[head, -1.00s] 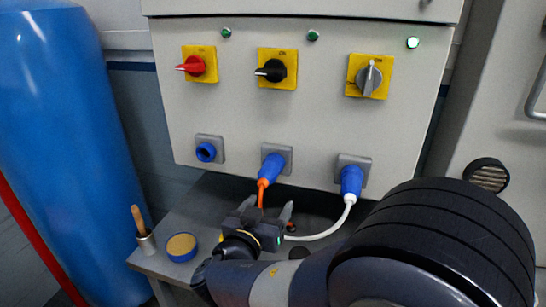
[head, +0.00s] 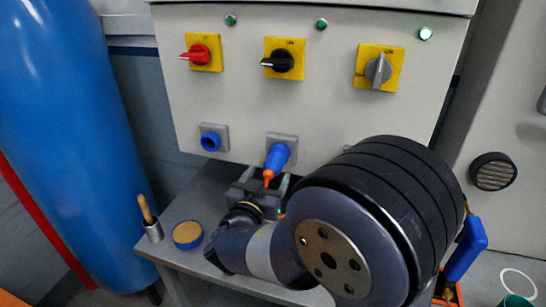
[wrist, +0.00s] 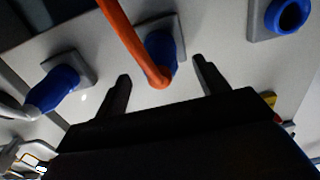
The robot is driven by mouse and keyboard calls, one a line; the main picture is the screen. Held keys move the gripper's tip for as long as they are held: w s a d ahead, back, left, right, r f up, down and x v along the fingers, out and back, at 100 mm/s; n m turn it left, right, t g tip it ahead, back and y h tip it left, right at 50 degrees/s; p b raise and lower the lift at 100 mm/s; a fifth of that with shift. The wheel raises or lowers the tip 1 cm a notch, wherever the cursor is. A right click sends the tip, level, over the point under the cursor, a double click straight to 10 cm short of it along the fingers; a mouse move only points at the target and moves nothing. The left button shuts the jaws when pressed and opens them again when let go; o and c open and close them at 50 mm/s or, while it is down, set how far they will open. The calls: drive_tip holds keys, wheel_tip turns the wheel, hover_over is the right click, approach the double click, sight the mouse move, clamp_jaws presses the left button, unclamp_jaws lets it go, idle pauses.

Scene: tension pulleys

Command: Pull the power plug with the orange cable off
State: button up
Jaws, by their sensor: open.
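The blue power plug with the orange cable (head: 277,158) sits in the middle socket of the grey panel. In the wrist view the plug (wrist: 163,46) shows between and beyond the fingers, with its orange cable (wrist: 132,42) running toward the camera. My gripper (head: 262,184) is open just below the plug, fingers pointing at the panel. In the wrist view my gripper (wrist: 160,72) has one finger on each side of the plug's cable end and is not closed on it. In the head view my arm hides most of the cable.
An empty blue socket (head: 210,141) is left of the plug. A second blue plug with a white cable (wrist: 53,90) is in the neighbouring socket, hidden by my arm in the head view. Rotary switches (head: 284,61) sit above. A tin (head: 187,235) and brush cup (head: 152,229) stand on the shelf.

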sight(273, 165)
drive_tip(key=b+x, duration=0.2)
drive_tip(key=x, duration=0.1)
drive_tip(key=shift+d+f, duration=0.1)
drive_tip(key=shift+f, duration=0.15)
drive_tip(key=shift+w+d+b, duration=0.25)
drive_tip(key=shift+w+b, duration=0.4)
drive_tip(key=shift+b, duration=0.05)
drive_tip(key=shift+w+d+r+b, duration=0.15)
drive_tip(key=shift+w+r+b, duration=0.15)
drive_tip(key=shift+w, duration=0.1)
drive_tip(key=shift+b, duration=1.9)
drive_tip(key=shift+c, duration=0.2)
drive_tip(key=c, duration=1.3)
drive_tip(key=shift+o, duration=0.2)
drive_tip(key=shift+s+f, duration=0.1)
drive_tip(key=shift+f, duration=0.05)
drive_tip(key=shift+b+v, duration=1.6)
drive_tip(key=shift+v, duration=1.35)
